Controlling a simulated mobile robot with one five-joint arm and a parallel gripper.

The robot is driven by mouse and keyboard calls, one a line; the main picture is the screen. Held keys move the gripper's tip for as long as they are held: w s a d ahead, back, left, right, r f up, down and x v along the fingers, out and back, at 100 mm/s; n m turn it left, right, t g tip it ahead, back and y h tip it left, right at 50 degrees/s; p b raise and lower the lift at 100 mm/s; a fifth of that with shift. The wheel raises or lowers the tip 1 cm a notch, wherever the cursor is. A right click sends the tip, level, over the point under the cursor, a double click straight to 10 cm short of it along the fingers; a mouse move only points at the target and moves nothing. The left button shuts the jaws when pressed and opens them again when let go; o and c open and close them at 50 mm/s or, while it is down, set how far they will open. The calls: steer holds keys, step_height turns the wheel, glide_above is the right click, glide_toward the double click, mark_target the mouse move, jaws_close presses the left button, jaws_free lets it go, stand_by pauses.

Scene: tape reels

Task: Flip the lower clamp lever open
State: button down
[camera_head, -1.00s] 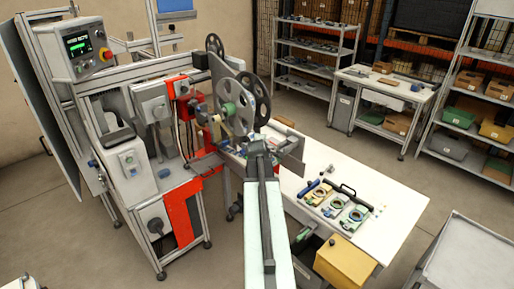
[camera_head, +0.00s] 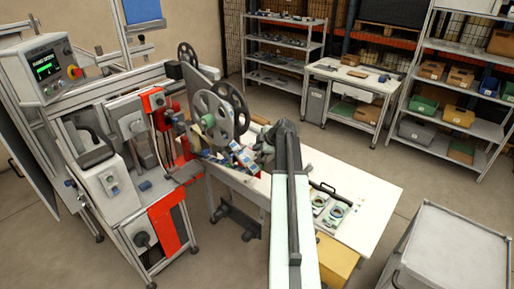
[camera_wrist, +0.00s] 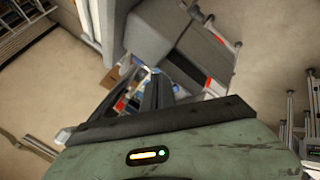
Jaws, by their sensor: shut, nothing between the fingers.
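My gripper (camera_wrist: 157,92) shows in the wrist view as dark fingers close together, with nothing between them. Below the fingers, the green-grey wrist housing fills the lower part of that view. In the head view my arm reaches over the white table toward the reel machine (camera_head: 130,130), and I cannot make out the fingers there. I cannot pick out the lower clamp lever in either view; the parts near the reels are small and partly hidden by the arm.
The white table (camera_head: 375,195) holds small round parts (camera_head: 338,209) and a black handle. A yellow box (camera_head: 337,258) stands at its front, partly behind my arm. A grey cart (camera_head: 450,255) stands at right. Floor is clear between cart and shelves.

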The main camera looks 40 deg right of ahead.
steer(key=shift+w+a+r+p, duration=0.15)
steer(key=shift+r+p, duration=0.25)
steer(key=shift+w+a+r+p, duration=0.1)
steer(key=shift+a+r+p, duration=0.05)
steer(key=shift+r+p, duration=0.2)
steer(key=w+a+r+p, duration=0.1)
steer(key=a+r+p, duration=0.2)
steer(key=s+d+r+p, duration=0.4)
steer(key=d+r+p, duration=0.1)
steer(key=d, duration=0.1)
steer(key=shift+s, duration=0.4)
